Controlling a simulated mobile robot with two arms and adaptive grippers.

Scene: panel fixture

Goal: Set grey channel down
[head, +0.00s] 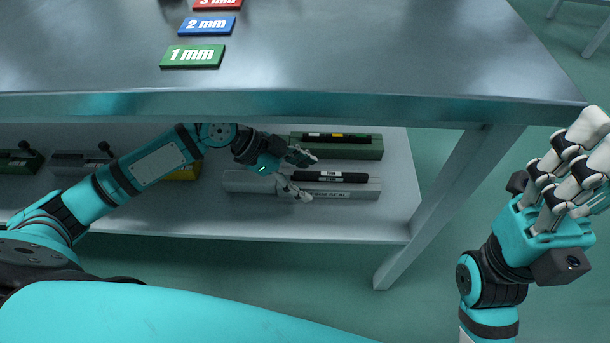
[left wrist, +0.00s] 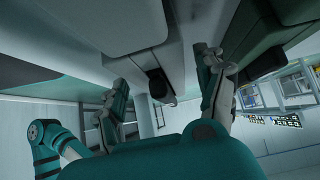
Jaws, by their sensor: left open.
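The grey channel (head: 345,190) lies on the lower shelf with a black rod (head: 345,176) in it; its front label ends in "SEAL". My left gripper (head: 300,173) is open at the channel's left half, with one finger behind it and one in front. In the left wrist view, a grey block with a black rod end (left wrist: 160,85) shows between the spread fingers of my left gripper (left wrist: 165,90). Whether the fingers touch the channel cannot be told. My right gripper (head: 572,165) is raised at the right, away from the shelf, with no object visible in it.
A green channel (head: 362,148) with a dark rod stands just behind the grey one. More holders (head: 75,162) and a yellow one (head: 186,172) lie to the left. The tabletop (head: 350,45) overhangs the shelf (head: 398,215). A table leg (head: 440,205) stands at right.

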